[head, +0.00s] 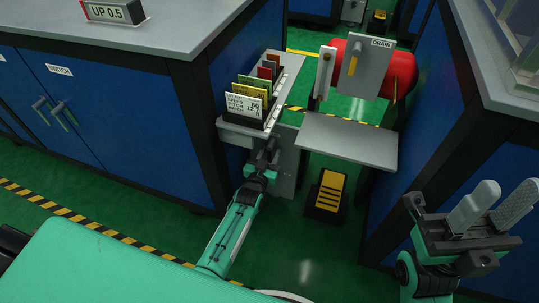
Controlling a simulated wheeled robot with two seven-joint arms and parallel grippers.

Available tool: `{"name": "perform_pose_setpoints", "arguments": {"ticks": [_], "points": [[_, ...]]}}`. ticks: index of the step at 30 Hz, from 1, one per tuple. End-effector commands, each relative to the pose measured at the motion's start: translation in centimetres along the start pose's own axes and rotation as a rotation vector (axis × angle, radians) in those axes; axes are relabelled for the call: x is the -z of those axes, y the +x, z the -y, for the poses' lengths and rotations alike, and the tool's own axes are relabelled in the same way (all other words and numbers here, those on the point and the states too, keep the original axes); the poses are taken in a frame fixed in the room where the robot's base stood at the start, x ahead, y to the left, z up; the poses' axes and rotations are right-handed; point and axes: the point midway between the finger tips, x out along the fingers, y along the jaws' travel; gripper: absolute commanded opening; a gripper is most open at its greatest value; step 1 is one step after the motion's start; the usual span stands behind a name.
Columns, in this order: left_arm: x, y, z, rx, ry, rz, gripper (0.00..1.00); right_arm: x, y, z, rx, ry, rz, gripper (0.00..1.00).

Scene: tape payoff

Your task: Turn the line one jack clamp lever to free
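No lever with a readable line one or jack clamp label shows. A yellow lever (355,58) sits on a grey plate marked DRAIN (366,68), in front of a red drum (403,74). A pale upright bar (325,72) with a small knob stands left of the plate. My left gripper (267,150) is just below the card rack, left of and lower than these parts. Its fingers are small and dark, and whether they are open is unclear. My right gripper (505,195) is at the right, its two pale fingers apart and nothing seen between them.
The card rack (240,125) holds several cards. A grey shelf (347,140) sits below the drum, above a black and yellow pedal (328,193). Blue cabinets (120,110) flank the gap at left and right (420,135). Green floor (305,245) is open in front.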

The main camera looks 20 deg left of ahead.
Motion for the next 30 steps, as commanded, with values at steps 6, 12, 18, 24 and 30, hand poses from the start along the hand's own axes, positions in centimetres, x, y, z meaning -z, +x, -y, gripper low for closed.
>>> {"name": "perform_pose_setpoints", "arguments": {"ticks": [6,12,18,24,30], "points": [[0.00,-0.03,-0.01,0.000,0.000,0.000,0.11,0.09,0.12,0.00,0.000,0.000,-0.004,0.36],[0.00,-0.05,0.00,0.000,0.000,0.000,0.00,0.11,0.18,-0.01,-0.001,0.000,-0.007,0.36],[0.04,-0.05,-0.05,0.000,-0.014,0.000,0.00,0.14,0.34,-0.03,-0.003,-0.001,-0.009,0.36],[0.18,-0.06,-0.32,0.000,-0.084,0.000,0.00,0.17,0.64,-0.04,-0.004,0.000,-0.005,0.36],[0.33,-0.08,-0.90,-0.001,-0.227,0.001,0.00,0.13,0.43,-0.03,-0.010,0.001,0.022,0.36]]}}
